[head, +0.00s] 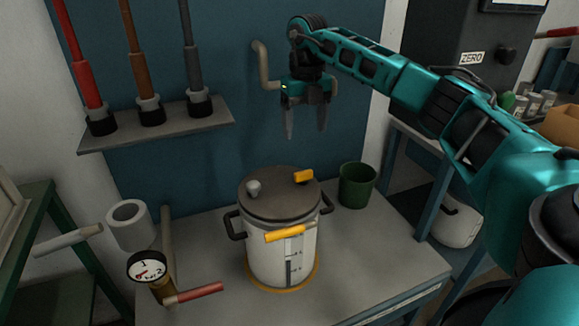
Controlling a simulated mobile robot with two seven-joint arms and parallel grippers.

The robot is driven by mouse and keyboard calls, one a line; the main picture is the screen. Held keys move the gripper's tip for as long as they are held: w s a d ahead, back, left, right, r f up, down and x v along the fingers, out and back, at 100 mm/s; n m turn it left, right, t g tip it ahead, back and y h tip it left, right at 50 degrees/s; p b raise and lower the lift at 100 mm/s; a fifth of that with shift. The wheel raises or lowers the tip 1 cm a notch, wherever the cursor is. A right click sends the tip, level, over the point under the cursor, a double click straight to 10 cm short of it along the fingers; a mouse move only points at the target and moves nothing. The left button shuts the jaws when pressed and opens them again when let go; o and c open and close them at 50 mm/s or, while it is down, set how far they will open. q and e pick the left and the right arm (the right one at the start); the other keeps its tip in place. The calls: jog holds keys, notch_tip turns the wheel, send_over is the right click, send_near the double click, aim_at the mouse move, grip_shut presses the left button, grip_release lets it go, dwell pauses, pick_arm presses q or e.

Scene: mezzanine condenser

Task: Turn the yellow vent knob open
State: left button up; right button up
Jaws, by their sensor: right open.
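A white pot (262,255) with a dark grey lid (275,205) stands upright on the grey bench. A yellow knob (303,176) sits on the lid, toward its back right. A longer yellow bar (289,233) crosses the pot's upper front, and a grey knob (253,187) is at the lid's left. My right gripper (304,132) is open and empty. Its fingers point down above the lid, near the yellow knob in the picture and apart from it. My left gripper is not in view.
A green cup (357,184) stands right of the pot. A pressure gauge (147,267) with a red-handled lever (200,293) and a white roll (130,224) are at the left. A shelf (160,136) holds several upright rods. The bench (378,262) is clear at front right.

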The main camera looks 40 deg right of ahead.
aim_at(304, 172)
notch_tip(304, 172, down, 12)
jog(key=shift+s+f+b, duration=0.1)
jog(key=shift+f+b, duration=0.05)
jog(key=shift+b, duration=0.2)
jog(key=shift+c, duration=0.2)
jog(key=c, duration=1)
